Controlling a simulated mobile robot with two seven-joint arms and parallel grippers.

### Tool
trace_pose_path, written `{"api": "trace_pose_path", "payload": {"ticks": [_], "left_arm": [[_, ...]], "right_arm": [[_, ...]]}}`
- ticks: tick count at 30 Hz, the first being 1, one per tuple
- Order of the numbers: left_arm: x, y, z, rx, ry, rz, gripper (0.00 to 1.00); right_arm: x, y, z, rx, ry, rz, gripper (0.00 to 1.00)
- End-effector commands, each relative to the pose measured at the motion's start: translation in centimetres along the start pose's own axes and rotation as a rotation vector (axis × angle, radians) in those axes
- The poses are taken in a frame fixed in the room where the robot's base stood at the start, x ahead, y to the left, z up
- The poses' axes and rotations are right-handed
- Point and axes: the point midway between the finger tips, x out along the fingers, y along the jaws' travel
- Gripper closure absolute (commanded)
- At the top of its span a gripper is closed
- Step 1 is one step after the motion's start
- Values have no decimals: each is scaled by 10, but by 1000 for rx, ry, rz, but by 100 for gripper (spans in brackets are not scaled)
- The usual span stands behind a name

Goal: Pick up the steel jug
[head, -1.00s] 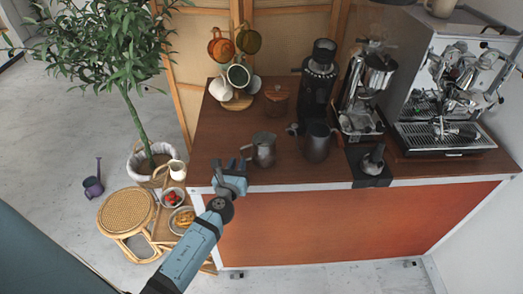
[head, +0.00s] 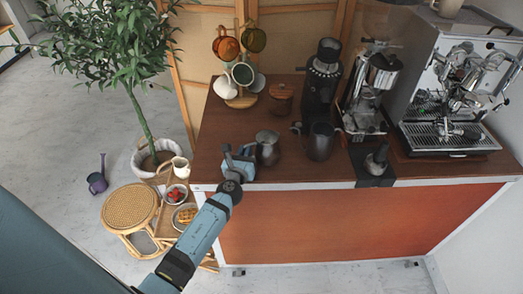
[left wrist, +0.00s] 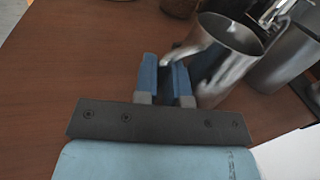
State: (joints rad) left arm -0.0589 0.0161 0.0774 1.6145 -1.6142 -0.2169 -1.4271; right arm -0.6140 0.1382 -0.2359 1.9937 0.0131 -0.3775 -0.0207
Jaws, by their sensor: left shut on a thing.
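The steel jug (head: 267,148) stands upright on the brown counter, near its front edge, with its handle toward my left gripper. My left gripper (head: 246,153) is beside the jug's left side. In the left wrist view, the gripper (left wrist: 166,75) has its two blue fingers around the handle of the jug (left wrist: 232,40), shut on it. The lower part of the handle is hidden between the fingers. The jug appears to rest on the counter. My right gripper is not in view.
A second, darker jug (head: 321,142) stands close on the right. A tamper (head: 376,160) sits on a black mat, and a grinder (head: 322,82) and an espresso machine (head: 445,95) stand behind. A mug tree (head: 243,99) and a lidded wooden jar (head: 282,98) are further back.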

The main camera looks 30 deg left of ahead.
Motion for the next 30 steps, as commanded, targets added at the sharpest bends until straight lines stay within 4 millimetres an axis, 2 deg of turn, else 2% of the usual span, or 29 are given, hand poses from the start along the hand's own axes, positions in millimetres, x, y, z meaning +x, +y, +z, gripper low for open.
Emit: {"api": "trace_pose_path", "payload": {"ticks": [5,11,17,23,25,28,30], "left_arm": [[0,0,3,-1,0,0,100],[0,-2,24,-2,-1,0,100],[0,-5,68,-2,-2,0,100],[0,-9,128,2,-4,-3,100],[1,-9,131,3,-10,-2,100],[0,-11,148,3,-4,-5,100],[1,-13,166,3,-7,-3,100]], "right_arm": [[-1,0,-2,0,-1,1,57],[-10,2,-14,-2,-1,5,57],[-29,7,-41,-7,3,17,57],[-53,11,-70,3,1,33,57],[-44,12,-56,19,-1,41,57],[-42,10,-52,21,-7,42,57],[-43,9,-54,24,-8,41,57]]}}
